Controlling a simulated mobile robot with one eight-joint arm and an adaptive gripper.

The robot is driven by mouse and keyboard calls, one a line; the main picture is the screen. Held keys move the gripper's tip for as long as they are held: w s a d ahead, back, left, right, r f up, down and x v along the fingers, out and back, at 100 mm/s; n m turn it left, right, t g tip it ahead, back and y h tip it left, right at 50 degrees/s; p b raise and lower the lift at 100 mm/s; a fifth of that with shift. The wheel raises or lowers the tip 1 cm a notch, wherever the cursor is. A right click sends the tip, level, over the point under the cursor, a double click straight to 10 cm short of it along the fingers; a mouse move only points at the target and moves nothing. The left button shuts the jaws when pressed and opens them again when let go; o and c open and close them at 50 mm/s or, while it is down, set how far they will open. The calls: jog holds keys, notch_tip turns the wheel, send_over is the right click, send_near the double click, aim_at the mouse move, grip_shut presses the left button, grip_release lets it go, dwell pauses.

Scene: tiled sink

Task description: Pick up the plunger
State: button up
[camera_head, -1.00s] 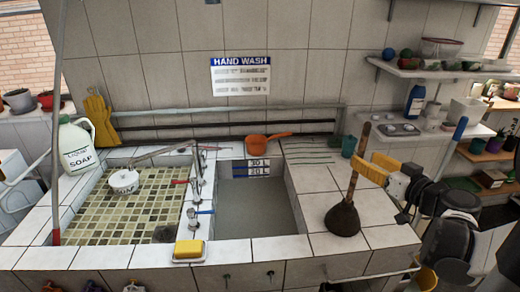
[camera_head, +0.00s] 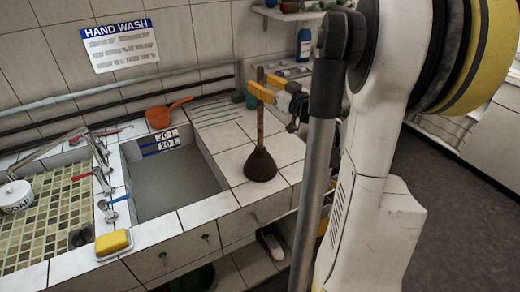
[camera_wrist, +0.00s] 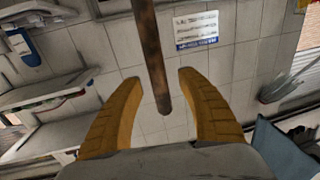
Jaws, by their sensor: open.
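The plunger stands upright on the white tiled counter right of the sink basin. Its dark rubber cup (camera_head: 260,164) rests on the tiles, and its brown wooden handle (camera_head: 260,122) points up. My gripper (camera_head: 262,92) is at the upper part of the handle, its yellow fingers spread. In the wrist view the open fingers of my gripper (camera_wrist: 160,82) lie on either side of the handle (camera_wrist: 153,50), with gaps on both sides. The cup is outside the wrist view.
A grey basin (camera_head: 175,184) lies left of the plunger. An orange pan (camera_head: 166,112) sits behind it and a yellow sponge (camera_head: 112,242) on the front edge. Shelves are at the back right.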

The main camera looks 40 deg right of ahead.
jog(key=shift+w+d, duration=0.1)
jog(key=shift+w, duration=0.35)
grip_shut()
jog(key=shift+r, duration=0.1)
